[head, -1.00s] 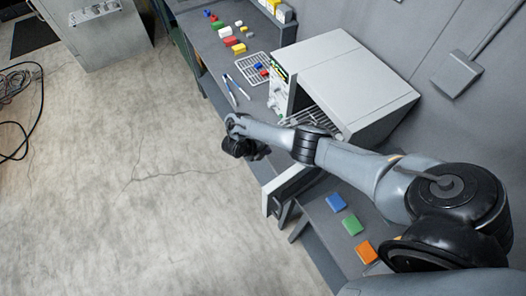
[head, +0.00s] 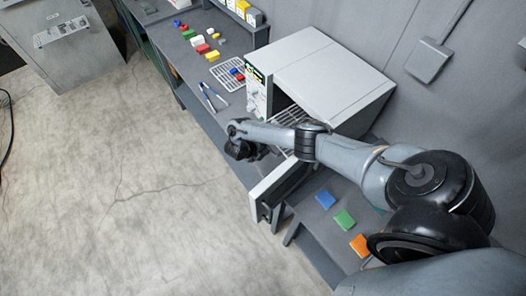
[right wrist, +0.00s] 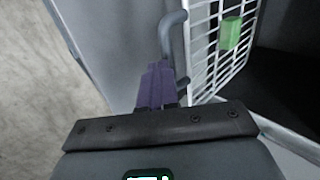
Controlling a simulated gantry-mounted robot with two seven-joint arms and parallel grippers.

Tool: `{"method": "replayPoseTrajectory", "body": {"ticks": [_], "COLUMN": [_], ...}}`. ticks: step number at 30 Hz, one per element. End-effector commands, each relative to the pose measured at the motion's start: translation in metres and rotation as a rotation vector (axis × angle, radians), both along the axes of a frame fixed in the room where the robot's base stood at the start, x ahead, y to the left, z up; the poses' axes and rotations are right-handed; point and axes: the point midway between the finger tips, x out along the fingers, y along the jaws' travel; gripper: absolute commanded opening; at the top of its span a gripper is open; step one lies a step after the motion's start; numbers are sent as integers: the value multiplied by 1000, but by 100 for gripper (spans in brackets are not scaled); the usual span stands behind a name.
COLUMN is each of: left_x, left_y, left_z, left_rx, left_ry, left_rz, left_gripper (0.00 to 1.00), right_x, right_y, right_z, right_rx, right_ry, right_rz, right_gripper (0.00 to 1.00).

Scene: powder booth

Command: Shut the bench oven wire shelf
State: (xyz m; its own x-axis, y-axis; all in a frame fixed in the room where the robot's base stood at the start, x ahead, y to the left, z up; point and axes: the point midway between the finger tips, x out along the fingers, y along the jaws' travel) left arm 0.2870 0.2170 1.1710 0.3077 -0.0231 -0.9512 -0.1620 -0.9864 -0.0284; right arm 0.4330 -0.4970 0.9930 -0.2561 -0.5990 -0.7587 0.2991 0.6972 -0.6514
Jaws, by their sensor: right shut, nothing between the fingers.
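The wire shelf (head: 291,116) sticks out of the opening, partly hidden by my right arm. In the right wrist view the shelf (right wrist: 205,55) is a white grid with a grey bent handle (right wrist: 171,38) on its front, and a green block (right wrist: 231,33) lies on it. My right gripper (right wrist: 157,82) is shut and empty, its purple fingertips close beside the handle; I cannot tell if they touch. It also shows in the head view (head: 243,150). My left gripper is out of view.
Tongs (head: 211,97) and a small wire rack (head: 228,74) lie on the bench left of the oven. Blue (head: 325,199), green (head: 344,219) and orange (head: 360,245) pads lie on the near right. Open floor (head: 120,190) is at the left.

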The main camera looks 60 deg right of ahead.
Motion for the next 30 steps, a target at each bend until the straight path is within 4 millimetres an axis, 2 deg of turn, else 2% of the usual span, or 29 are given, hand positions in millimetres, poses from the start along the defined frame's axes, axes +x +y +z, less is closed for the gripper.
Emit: {"method": "replayPoseTrajectory", "body": {"ticks": [4, 7, 15, 21, 30], "left_x": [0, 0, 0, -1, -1], "left_y": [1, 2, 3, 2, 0], "left_z": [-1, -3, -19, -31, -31], "left_rx": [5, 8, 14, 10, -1], "left_ry": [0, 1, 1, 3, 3], "left_rz": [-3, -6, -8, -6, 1], "left_gripper": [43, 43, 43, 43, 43], "right_x": [-1, -7, -40, -56, -61], "right_y": [-4, -18, -89, -126, -134], "right_z": [0, 0, -3, -2, 0], "right_rx": [-2, -4, -6, -4, -3], "right_ry": [0, 0, 1, 1, 1], "right_rz": [-1, -1, -3, -2, -3], "right_gripper": [0, 0, 0, 0, 0]}}
